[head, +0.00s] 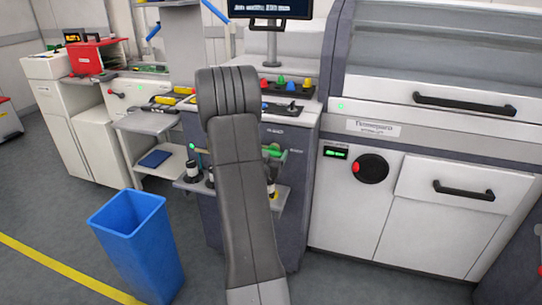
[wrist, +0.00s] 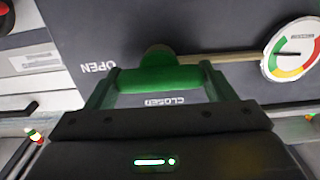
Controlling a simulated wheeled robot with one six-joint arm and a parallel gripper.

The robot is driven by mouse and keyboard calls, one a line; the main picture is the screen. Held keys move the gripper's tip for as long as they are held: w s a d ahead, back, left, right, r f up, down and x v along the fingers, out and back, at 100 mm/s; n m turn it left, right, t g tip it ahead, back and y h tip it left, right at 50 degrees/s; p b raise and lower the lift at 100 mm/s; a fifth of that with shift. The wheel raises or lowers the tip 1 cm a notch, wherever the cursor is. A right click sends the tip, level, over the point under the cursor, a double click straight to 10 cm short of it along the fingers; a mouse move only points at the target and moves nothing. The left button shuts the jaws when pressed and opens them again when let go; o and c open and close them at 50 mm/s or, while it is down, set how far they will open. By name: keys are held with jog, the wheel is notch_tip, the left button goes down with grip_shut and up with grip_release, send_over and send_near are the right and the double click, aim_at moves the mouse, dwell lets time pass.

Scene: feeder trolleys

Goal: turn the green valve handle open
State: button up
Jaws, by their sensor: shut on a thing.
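The green valve handle (wrist: 160,79) is between the two fingers of my gripper (wrist: 160,72) in the wrist view. My gripper is shut on it, one finger at each side. A round green hub (wrist: 157,56) shows just above the handle. The label CLOSED (wrist: 165,101) shows upside down just below the handle, between the fingers. The label OPEN (wrist: 98,66) is upside down to the left, outside the fingers. In the head view a green part (head: 275,152) shows just right of my arm, which hides most of that spot.
A round gauge (wrist: 291,49) with coloured bands sits at the end of a brass pipe (wrist: 235,58), right of the handle. In the head view a blue bin (head: 135,235) stands on the floor left of my arm, and a white machine (head: 400,190) stands at the right.

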jog(key=o, duration=1)
jog(key=shift+s, duration=0.1)
jog(key=v, duration=1.3)
jog(key=shift+s+a, duration=0.15)
jog(key=shift+s, duration=0.15)
jog(key=shift+w, duration=0.1)
jog(key=x, duration=1.3)
jog(key=shift+w+d, duration=0.2)
jog(key=shift+w, duration=0.15)
jog(key=shift+s+a, duration=0.1)
jog(key=shift+s, duration=0.05)
